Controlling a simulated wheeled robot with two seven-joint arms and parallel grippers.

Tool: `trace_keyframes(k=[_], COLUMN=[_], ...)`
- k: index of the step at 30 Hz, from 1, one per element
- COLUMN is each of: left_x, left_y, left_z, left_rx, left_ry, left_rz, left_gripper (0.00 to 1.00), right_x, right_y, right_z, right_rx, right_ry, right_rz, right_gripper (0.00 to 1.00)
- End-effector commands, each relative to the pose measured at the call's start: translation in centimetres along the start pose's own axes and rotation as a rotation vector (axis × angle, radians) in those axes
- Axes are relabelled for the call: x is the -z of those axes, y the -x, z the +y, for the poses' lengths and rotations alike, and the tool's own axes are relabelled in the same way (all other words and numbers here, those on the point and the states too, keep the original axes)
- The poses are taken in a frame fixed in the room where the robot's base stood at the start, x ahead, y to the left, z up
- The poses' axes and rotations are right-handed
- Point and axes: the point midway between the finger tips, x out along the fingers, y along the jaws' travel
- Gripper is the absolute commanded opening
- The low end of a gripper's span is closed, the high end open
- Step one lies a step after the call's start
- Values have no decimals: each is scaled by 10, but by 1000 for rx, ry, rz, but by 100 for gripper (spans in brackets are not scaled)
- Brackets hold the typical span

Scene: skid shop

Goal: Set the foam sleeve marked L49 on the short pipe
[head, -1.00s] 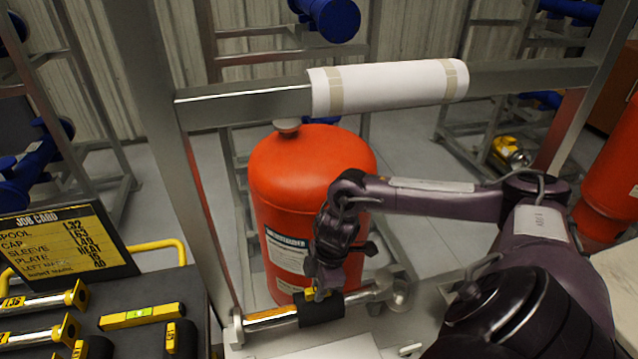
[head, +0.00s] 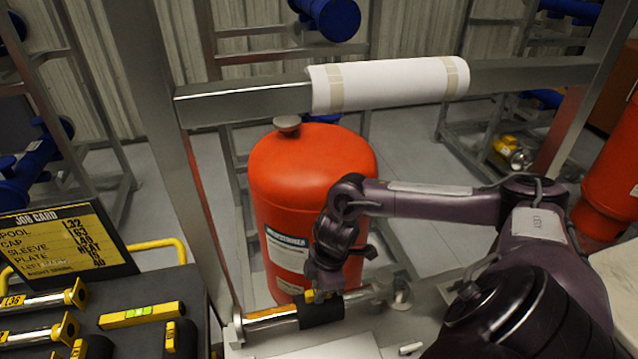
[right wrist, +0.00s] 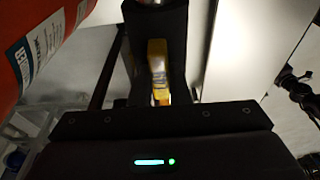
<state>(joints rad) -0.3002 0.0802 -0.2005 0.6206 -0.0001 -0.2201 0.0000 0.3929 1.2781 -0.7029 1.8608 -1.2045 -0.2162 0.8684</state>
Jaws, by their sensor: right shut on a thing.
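The black foam sleeve (head: 321,311) sits along the short pipe (head: 270,318), which runs near the bottom of the head view. Bare pipe, silver and orange, shows left of the sleeve, and more metal shows to its right. My right gripper (head: 320,294) is above the sleeve and shut on it from the top. A small yellow patch shows at the fingertips; in the right wrist view a yellow label (right wrist: 157,57) shows on the dark sleeve. The sleeve's underside is hidden. My left gripper is not in view.
A job card (head: 62,242) stands on a dark bench at left with spools and a yellow level (head: 142,315). A red tank (head: 312,170) stands behind my gripper. A metal frame with a white-wrapped bar (head: 390,84) crosses above. A white sheet (head: 325,347) lies in front.

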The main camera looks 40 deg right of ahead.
Motion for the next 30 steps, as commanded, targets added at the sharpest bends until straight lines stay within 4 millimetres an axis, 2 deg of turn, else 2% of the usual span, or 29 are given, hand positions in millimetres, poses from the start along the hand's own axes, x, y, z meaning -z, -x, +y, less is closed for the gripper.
trace_keyframes(k=[8, 9, 15, 20, 22, 30], left_x=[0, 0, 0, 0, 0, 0], left_y=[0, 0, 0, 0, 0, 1], left_z=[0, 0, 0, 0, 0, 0], left_rx=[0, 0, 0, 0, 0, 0], left_ry=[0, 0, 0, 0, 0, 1], left_rz=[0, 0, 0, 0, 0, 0], left_gripper=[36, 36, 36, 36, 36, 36], right_x=[0, 0, 0, 0, 0, 0], right_y=[-2, -2, -2, -2, -2, -1], right_z=[0, 0, 0, 0, 0, 0], right_rx=[0, 0, 0, 0, 0, 0], right_ry=[0, 0, 0, 0, 0, 0], right_rz=[0, 0, 0, 0, 0, 0], right_gripper=[0, 19, 41, 41, 35, 35])
